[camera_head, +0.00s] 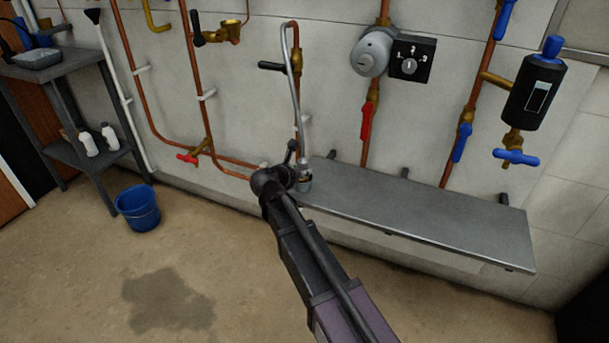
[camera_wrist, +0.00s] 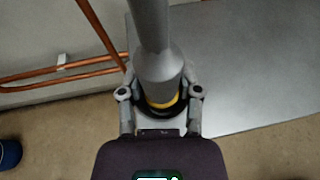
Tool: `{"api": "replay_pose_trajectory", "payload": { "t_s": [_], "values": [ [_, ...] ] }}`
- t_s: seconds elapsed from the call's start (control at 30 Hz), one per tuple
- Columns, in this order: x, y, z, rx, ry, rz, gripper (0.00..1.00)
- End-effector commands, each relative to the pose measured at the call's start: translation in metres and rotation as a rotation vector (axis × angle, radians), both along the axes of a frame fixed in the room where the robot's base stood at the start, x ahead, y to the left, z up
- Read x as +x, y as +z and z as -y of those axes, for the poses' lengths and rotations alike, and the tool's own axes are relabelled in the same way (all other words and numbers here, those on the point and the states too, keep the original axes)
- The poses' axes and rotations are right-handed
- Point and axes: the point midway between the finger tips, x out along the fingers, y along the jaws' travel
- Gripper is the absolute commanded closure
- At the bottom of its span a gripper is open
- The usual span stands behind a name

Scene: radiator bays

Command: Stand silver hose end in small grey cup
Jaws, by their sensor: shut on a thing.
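The silver hose (camera_head: 297,95) hangs from a copper pipe on the wall, and its silver end (camera_head: 302,158) points down over the left end of the shelf. My gripper (camera_head: 293,165) is at this end. In the wrist view the hose end (camera_wrist: 158,72) stands between my gripper's fingers (camera_wrist: 160,92), which are shut on it. A yellow ring shows at its lower tip. The small grey cup (camera_head: 304,186) is directly below, with a dark round opening around the tip in the wrist view. I cannot tell whether the tip touches the cup's bottom.
The grey metal shelf (camera_head: 430,213) runs right along the wall, its top otherwise bare. Copper pipes with valves, including a red handle (camera_head: 366,121), rise above it. A blue bucket (camera_head: 138,208) stands on the floor at left, near a dark rack (camera_head: 75,90) with white bottles.

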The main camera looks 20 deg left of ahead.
Motion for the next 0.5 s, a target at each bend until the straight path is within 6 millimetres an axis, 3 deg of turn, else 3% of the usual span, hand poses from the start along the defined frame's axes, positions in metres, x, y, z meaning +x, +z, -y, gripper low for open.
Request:
{"api": "replay_pose_trajectory", "payload": {
  "t_s": [0.5],
  "values": [
    [0.0002, -0.0053, 0.0004, 0.000, 0.000, 0.000, 1.00]
  ]
}}
